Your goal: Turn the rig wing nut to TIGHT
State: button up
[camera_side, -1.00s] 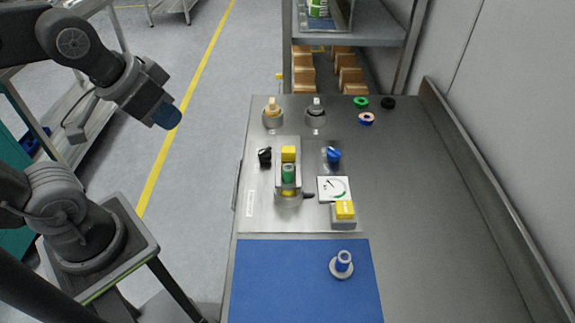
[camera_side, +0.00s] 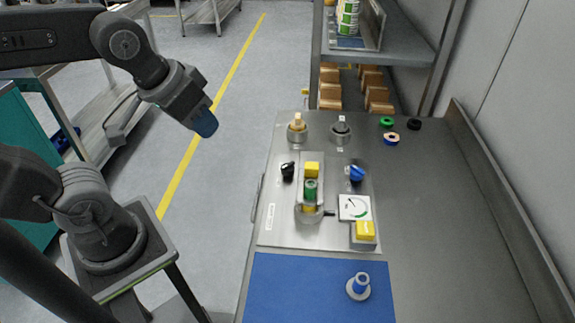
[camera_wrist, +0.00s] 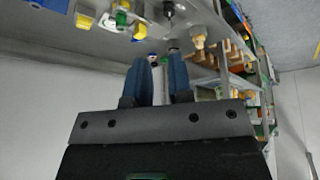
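My gripper (camera_side: 204,124) hangs in the air left of the bench, well apart from every fitting. Its two blue fingers stand apart with nothing between them in the wrist view (camera_wrist: 159,72). Which fitting is the rig wing nut I cannot tell. A tan winged knob (camera_side: 297,121) and a grey one (camera_side: 341,126) stand on round collars at the panel's back. A black knob (camera_side: 288,171) and a blue knob (camera_side: 356,173) sit either side of the green-and-yellow rig (camera_side: 310,191). The tan knob also shows in the wrist view (camera_wrist: 198,41). TIGHT markings are unreadable.
A white dial (camera_side: 354,207) and a yellow-topped block (camera_side: 364,233) are right of the rig. Coloured rings (camera_side: 390,138) lie at the back. A shelf (camera_side: 395,50) rises behind; the bench's right side is clear.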

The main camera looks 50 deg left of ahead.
jog(key=o, duration=0.7)
jog(key=w+f+n+g, duration=0.1)
jog(key=w+n+g, duration=0.1)
jog(key=w+n, duration=0.8)
jog(key=shift+w+a+f+n+g, duration=0.15)
jog(key=shift+a+f+n+g, duration=0.25)
jog(key=shift+n, duration=0.8)
jog(key=n+g, duration=0.3)
jog(key=n, duration=1)
send_over(288, 167)
notch_tip(288, 167, down, 9)
notch_tip(288, 167, down, 13)
